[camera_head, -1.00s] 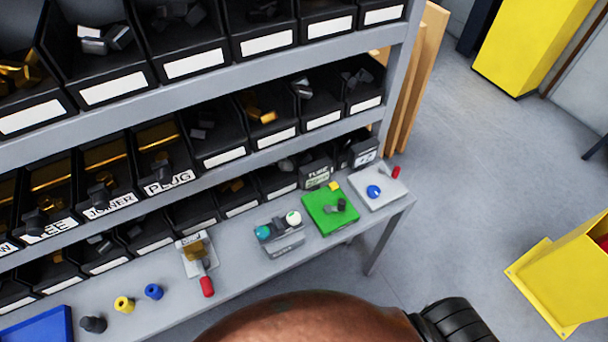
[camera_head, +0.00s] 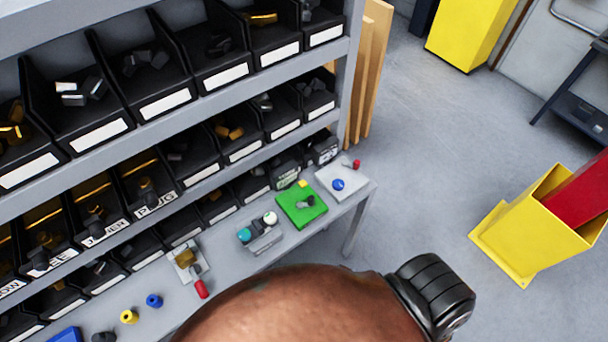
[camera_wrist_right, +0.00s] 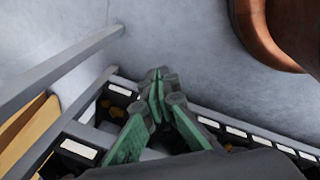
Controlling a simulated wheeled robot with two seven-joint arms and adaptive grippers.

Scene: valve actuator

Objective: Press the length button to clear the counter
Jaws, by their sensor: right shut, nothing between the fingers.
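No button can be read as the length button. On the grey bench (camera_head: 228,275), a small grey box (camera_head: 266,242) carries a teal knob (camera_head: 244,235) and a white knob (camera_head: 270,218). To its right, a green plate (camera_head: 293,216) holds dark and yellow parts. At the bench's right end, a white plate (camera_head: 350,187) carries a round blue button (camera_head: 338,184) and a red piece (camera_head: 357,165). My right gripper (camera_wrist_right: 159,84) shows in the right wrist view, its green fingers shut and empty, with shelving behind it. My left gripper is out of view.
Shelves of black bins (camera_head: 180,105) rise behind the bench. A fixture with a red handle (camera_head: 201,289) stands left of the grey box. Yellow (camera_head: 129,317) and blue (camera_head: 154,300) rings lie further left. A yellow container (camera_head: 530,235) stands on open floor at right.

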